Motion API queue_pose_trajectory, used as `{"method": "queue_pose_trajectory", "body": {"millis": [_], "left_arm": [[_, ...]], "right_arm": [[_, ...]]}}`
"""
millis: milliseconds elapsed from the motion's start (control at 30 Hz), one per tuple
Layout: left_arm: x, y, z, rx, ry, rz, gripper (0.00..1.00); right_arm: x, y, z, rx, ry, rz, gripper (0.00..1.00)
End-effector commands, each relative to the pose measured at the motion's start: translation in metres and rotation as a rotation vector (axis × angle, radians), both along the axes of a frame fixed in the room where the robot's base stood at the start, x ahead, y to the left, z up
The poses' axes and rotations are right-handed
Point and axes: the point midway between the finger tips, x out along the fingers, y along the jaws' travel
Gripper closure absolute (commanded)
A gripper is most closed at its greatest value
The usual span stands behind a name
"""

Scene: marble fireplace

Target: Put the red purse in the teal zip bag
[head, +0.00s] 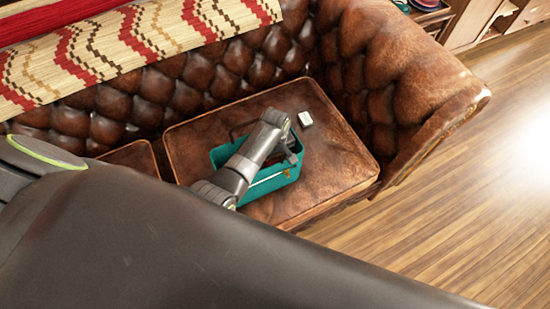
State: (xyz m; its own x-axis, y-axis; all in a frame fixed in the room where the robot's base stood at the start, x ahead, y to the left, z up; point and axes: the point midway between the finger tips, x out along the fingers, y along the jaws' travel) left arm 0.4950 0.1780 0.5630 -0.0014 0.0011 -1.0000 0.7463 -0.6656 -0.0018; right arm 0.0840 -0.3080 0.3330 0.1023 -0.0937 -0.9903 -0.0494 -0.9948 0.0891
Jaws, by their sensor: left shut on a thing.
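The teal zip bag (272,184) stands open on the brown leather seat cushion of a sofa. My left arm reaches across its opening. My left gripper (290,149) is at the bag's right end, over or inside the opening, and I cannot tell how deep. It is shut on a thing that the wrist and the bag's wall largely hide. I cannot make out the red purse in this view. My right gripper is not in view.
A small pale box (305,119) lies on the cushion (345,165) just beyond the gripper. The tufted sofa back (185,95) and armrest (405,85) rise behind and to the right. A patterned red and cream blanket (110,45) drapes the back. Open wooden floor (460,190) lies right.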

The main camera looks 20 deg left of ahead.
Motion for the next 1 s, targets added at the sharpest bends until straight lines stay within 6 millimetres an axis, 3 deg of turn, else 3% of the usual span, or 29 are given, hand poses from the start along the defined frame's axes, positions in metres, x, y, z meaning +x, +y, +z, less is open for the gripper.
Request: {"method": "queue_pose_trajectory", "body": {"millis": [800, 833, 900, 1000], "left_arm": [[0.0, 0.0, -0.016, 0.001, -0.001, 0.0, 0.51], [0.0, 0.0, -0.017, 0.0, 0.0, 0.0, 0.22], [0.0, 0.0, -0.017, 0.0, 0.0, 0.0, 0.14], [0.0, 0.0, -0.016, 0.001, -0.001, 0.0, 0.14]], "right_arm": [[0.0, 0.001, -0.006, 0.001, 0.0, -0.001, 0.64], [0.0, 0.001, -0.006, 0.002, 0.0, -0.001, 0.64], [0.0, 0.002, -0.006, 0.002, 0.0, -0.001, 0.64], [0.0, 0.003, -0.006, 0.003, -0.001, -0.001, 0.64]]}}
